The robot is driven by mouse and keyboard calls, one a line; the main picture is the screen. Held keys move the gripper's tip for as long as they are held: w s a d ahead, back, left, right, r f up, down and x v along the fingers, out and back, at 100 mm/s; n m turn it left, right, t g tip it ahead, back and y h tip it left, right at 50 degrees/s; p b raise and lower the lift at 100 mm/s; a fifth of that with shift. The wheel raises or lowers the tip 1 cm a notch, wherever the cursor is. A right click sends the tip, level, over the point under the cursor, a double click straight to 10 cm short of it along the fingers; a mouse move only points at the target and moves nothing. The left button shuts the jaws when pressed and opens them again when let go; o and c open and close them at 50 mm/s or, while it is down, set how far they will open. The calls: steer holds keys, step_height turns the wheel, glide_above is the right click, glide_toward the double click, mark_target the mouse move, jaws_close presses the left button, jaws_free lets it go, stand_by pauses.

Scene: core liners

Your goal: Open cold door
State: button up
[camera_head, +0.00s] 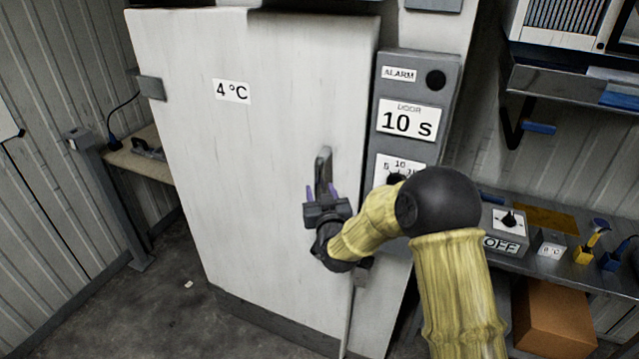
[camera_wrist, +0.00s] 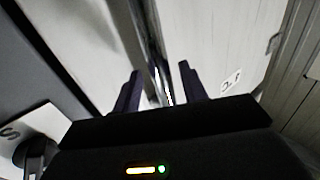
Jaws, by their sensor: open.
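The cold door (camera_head: 255,170) is a tall white panel marked 4 °C, hinged at its left side, and it looks shut or nearly so. Its dark upright handle (camera_head: 323,165) is near the right edge. My gripper (camera_head: 322,191) is at the handle's lower part, with its jaws open. In the wrist view the two dark fingers (camera_wrist: 158,88) stand apart, with the handle (camera_wrist: 152,45) running between them. I cannot tell whether either finger touches the handle. The arm hides part of the door's lower right edge.
A grey panel (camera_head: 447,78) with ALARM and DOOR 10 s labels stands right of the door. A metal bench (camera_head: 575,268) with a switch box (camera_head: 503,243) is at the right. A brown box (camera_head: 552,318) sits below it. The floor (camera_head: 165,300) before the door looks mostly clear.

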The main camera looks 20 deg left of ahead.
steer(key=shift+x, duration=1.2)
jaws_close()
steer(key=shift+f, duration=0.15)
